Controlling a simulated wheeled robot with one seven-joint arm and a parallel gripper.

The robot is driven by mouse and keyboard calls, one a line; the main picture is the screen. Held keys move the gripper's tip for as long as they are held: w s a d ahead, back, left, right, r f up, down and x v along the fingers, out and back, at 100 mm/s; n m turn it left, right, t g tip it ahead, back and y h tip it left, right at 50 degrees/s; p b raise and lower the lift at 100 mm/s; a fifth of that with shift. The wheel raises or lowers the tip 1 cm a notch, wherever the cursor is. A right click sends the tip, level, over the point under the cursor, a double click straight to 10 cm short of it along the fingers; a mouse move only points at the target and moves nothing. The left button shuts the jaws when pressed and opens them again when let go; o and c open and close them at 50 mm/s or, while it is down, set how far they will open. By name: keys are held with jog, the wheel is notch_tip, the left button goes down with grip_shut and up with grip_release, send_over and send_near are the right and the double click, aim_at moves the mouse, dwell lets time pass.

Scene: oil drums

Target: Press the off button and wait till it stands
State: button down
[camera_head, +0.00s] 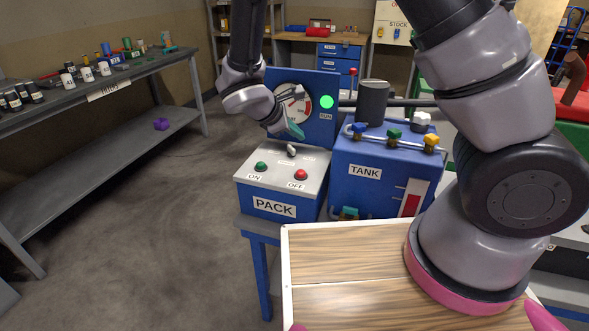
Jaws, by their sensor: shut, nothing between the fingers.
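The blue PACK box (271,190) with a pale top stands on a blue-legged stand. On its top are a green ON button (261,167) and a red OFF button (301,175), with a small lever (291,150) behind them. Behind stands a blue panel (318,127) with a round gauge, partly hidden by my gripper, and a lit green RUN lamp (326,102). My gripper (297,133) is shut and empty, above the back of the PACK box in this view, apart from the OFF button.
A blue TANK box (370,188) with several coloured valves and a dark cylinder stands right of the PACK box. My wooden-topped base and arm fill the lower right. A grey shelf bench (100,85) with bottles runs along the left; the floor between is clear.

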aim_at(298, 174)
jog(key=shift+d+f, duration=0.1)
jog(key=shift+f, duration=4.3)
jog(key=shift+f, duration=0.15)
jog(key=shift+f, duration=0.25)
jog(key=shift+f, duration=0.5)
jog(key=shift+r, duration=0.9)
jog(key=shift+r, duration=0.1)
